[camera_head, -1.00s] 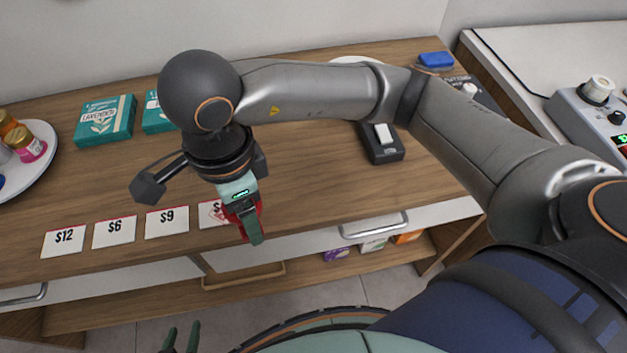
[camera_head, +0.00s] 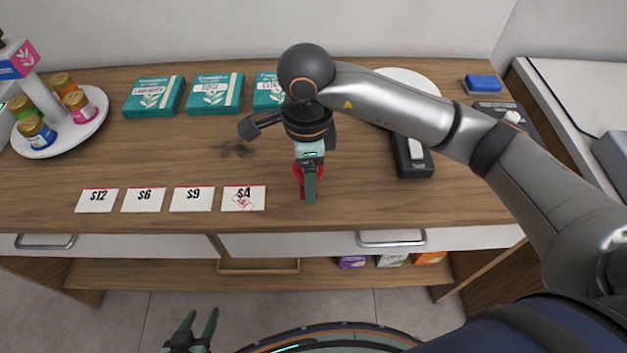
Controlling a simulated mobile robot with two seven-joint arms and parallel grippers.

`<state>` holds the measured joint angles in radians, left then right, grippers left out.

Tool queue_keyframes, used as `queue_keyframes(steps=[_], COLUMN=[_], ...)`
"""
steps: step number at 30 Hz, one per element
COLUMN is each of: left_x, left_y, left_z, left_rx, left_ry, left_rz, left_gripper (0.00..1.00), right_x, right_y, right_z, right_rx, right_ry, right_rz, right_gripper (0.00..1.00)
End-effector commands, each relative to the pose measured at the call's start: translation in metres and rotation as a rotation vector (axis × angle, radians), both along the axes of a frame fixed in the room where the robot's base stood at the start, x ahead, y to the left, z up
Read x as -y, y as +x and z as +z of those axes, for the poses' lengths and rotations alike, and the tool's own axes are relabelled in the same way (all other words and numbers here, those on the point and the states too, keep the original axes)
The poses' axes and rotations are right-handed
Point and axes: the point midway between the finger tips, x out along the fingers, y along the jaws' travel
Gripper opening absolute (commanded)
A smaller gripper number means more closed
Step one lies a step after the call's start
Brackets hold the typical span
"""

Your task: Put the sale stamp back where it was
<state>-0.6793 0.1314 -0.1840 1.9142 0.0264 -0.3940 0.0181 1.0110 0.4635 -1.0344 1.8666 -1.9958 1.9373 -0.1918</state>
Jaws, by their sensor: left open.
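My right arm reaches in from the right over the counter. Its gripper (camera_head: 309,198) points down near the front edge, just right of the $4 card, and is shut on a red object that looks like the sale stamp (camera_head: 297,182). The fingers hide much of it, and I cannot tell whether it touches the counter. The $4 card (camera_head: 244,198) carries a red stamped mark. My left gripper (camera_head: 201,313) is open and empty at the bottom of the picture, low in front of the counter.
Price cards (camera_head: 143,199) line the front. Teal boxes (camera_head: 153,97) stand behind. A round white tray (camera_head: 91,130) with jars is at left. A black block with a white top (camera_head: 411,168), a black lettered tray (camera_head: 494,106) and a blue block (camera_head: 483,83) are at right.

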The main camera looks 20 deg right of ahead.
Motion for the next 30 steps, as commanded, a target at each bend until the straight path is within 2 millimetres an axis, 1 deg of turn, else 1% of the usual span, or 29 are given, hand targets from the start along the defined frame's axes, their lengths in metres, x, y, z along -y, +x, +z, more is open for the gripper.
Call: queue_keyframes(steps=[1,3,11,15,18,25,29,30], left_x=[0.0,0.0,0.0,0.0,0.0,0.0,0.0,0.0], left_y=[0.0,0.0,0.0,0.0,0.0,0.0,0.0,0.0], left_z=[0.001,0.002,0.003,0.004,0.004,0.003,-0.002,0.0], left_rx=[0.0,0.0,0.0,0.0,0.0,0.0,0.0,0.0], left_ry=[0.0,0.0,0.0,0.0,0.0,0.0,0.0,0.0], left_rz=[0.0,0.0,0.0,0.0,0.0,0.0,0.0,0.0], left_gripper=[0.5,0.5,0.5,0.5,0.5,0.5,0.5,0.5], right_x=[0.005,0.008,0.015,0.016,0.015,0.015,0.015,0.015], right_y=[0.005,0.009,0.019,0.019,0.02,0.02,0.02,0.02], right_z=[-0.007,-0.014,-0.029,-0.051,-0.061,-0.061,-0.065,-0.064], right_rx=[-0.003,-0.001,-0.002,-0.003,0.0,0.002,0.002,0.001], right_ry=[-0.003,-0.001,-0.001,0.0,0.0,0.001,0.001,0.001], right_rz=[-0.004,-0.002,-0.001,0.0,0.001,0.001,0.002,0.002], right_gripper=[0.35,0.35,0.35,0.35,0.35,0.35,0.35,0.74])
